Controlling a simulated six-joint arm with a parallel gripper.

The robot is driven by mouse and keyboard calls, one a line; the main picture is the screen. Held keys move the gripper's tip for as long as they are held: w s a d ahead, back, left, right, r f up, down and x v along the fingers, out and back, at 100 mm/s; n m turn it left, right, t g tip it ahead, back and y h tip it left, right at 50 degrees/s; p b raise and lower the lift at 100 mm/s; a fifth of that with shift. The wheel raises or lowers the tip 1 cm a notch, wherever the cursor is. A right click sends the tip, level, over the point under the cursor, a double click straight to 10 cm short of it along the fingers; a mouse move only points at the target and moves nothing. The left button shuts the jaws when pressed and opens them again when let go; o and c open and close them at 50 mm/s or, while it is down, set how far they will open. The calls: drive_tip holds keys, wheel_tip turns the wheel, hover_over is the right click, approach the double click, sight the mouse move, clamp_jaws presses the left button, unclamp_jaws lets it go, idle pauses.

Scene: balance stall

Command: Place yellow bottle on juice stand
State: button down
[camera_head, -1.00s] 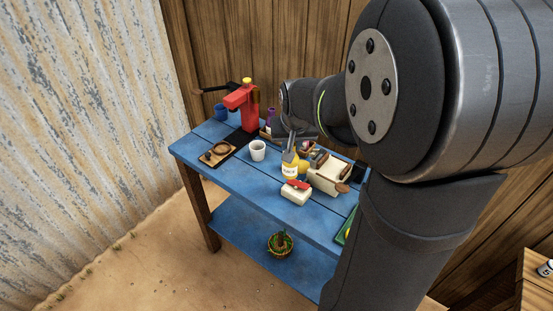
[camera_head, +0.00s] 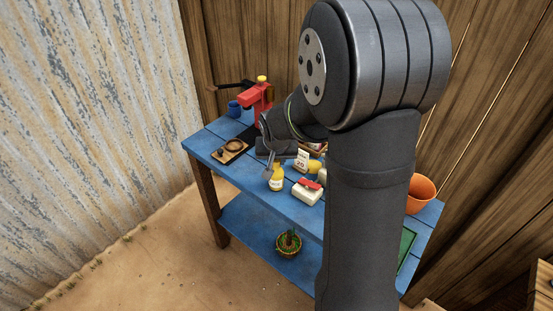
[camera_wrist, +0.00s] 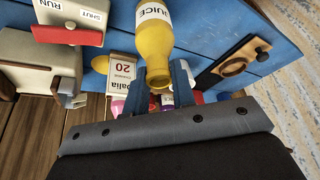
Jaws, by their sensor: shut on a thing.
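The yellow bottle (camera_head: 276,180) with a white "JUICE" label is upright near the front edge of the blue table (camera_head: 332,227). In the wrist view the same bottle (camera_wrist: 155,40) has its neck between the two fingers. My gripper (camera_head: 269,170) is shut on it; its fingers also show in the wrist view (camera_wrist: 160,90). I cannot tell whether the bottle's base touches the table. A wooden board with a round ring (camera_head: 231,151), which may be the juice stand, lies to the left of the bottle; it also shows in the wrist view (camera_wrist: 215,76).
A white box with a red top (camera_head: 307,195) stands right of the bottle. A sign reading "20" (camera_head: 301,162) is behind. A red press (camera_head: 256,98) and a blue mug (camera_head: 234,109) stand at the back left. An orange bucket (camera_head: 421,194) is at the right.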

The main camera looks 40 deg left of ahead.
drive_tip(key=shift+f, duration=0.15)
drive_tip(key=c, duration=1.2)
unclamp_jaws()
drive_tip(key=v, duration=1.2)
